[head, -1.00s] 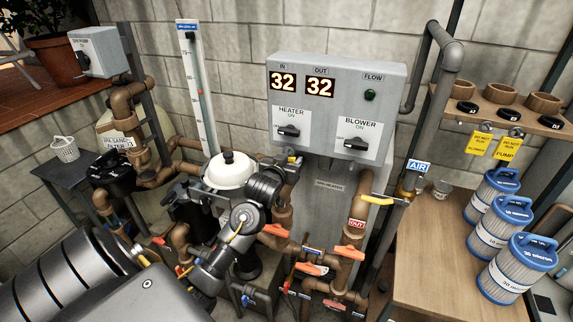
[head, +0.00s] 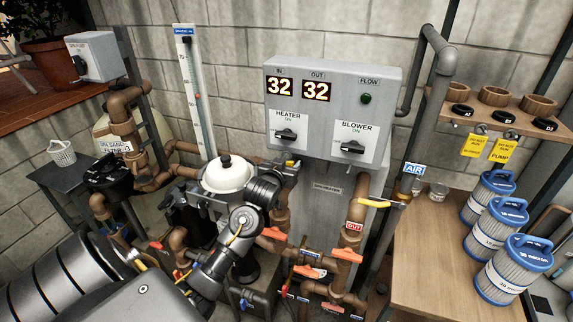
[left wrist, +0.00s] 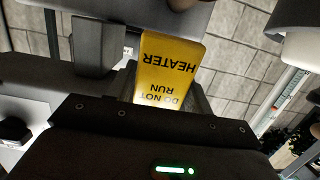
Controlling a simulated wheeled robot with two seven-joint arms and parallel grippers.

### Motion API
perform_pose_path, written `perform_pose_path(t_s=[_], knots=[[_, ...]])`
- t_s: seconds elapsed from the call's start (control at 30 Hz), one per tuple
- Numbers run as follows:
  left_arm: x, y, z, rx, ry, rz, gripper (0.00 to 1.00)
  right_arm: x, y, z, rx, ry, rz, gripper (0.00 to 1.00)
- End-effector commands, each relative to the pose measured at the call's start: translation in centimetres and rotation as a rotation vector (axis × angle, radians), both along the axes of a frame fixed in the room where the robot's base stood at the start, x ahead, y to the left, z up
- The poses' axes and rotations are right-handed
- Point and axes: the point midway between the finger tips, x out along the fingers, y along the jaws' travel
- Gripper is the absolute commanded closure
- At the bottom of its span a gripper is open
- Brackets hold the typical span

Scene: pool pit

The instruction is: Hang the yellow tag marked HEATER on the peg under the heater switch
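The yellow tag (left wrist: 172,65) reads DO NOT RUN and HEATER, upside down in the left wrist view. It lies between the fingers of my left gripper (left wrist: 150,80), whose sides look close against its edges. Its upper end is hidden by the gripper body. In the head view my left gripper (head: 287,167) is just under the panel's lower left edge, with a small bit of yellow at its tip. The heater switch (head: 286,134) is above it on the grey panel (head: 330,84). The peg is hidden or too small to make out. My right gripper is not in view.
The blower switch (head: 353,147) is to the right on the panel. Pipes with orange valve handles (head: 274,233) crowd the space below. Two other yellow tags (head: 474,145) hang under the wooden shelf (head: 519,121). Blue-capped filters stand on the table (head: 428,270).

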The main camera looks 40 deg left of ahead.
Motion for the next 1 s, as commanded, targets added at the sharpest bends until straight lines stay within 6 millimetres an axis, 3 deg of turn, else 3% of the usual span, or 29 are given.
perform_pose_path(t_s=[0.03,0.13,0.47,1.0], knots=[[0.0,0.0,0.0,0.000,0.000,0.000,0.42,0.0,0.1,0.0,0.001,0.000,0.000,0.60],[0.0,0.0,0.0,0.000,0.000,0.000,0.30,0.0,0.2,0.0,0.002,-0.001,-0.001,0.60],[-0.3,-0.1,0.0,0.000,0.000,0.000,0.30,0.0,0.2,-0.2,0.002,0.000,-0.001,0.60],[-8.7,-3.0,1.7,-0.002,-0.002,0.000,0.30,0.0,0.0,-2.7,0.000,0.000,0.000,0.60]])
